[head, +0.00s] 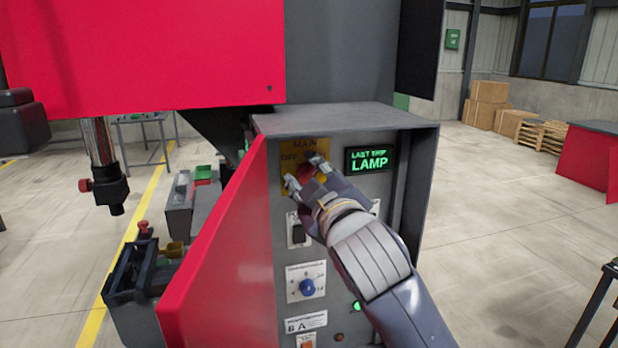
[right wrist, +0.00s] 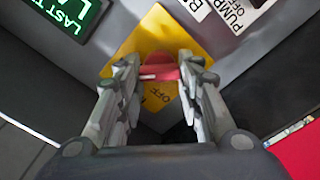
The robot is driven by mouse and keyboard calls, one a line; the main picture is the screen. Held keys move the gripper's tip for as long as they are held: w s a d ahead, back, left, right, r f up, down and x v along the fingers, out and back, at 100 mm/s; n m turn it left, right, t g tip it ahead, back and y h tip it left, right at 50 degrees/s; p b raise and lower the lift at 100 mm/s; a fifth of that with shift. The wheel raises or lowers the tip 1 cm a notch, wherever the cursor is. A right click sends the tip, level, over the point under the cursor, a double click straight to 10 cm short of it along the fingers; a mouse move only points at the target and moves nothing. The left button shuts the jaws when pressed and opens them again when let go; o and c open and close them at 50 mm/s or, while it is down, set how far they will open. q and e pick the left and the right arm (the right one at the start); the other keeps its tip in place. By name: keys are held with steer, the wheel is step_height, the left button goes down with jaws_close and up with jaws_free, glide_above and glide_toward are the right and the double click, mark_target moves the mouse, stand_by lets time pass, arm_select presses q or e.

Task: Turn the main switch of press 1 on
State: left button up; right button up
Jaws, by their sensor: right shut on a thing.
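The main switch is a red knob (head: 305,173) on a yellow plate (head: 290,158) marked MAIN and OFF, high on the grey control panel of the press. In the right wrist view the red knob (right wrist: 160,67) sits between the two fingers, in front of the yellow plate (right wrist: 165,32). My right gripper (head: 306,174) is shut on the knob, and its fingers (right wrist: 159,78) hide parts of the plate. The knob's exact pointing direction is hard to tell. My left gripper is not in view.
A lit green display (head: 369,160) reading LAMP is right of the switch. Below are a black switch (head: 298,230), a blue dial (head: 307,287) and a green light (head: 356,306). A red side panel (head: 222,265) slopes out at the left. Open floor (head: 490,220) lies to the right.

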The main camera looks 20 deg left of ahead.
steer(key=shift+f+m, duration=0.1)
steer(key=shift+m, duration=0.2)
steer(key=o, duration=1.1)
steer(key=v, duration=1.2)
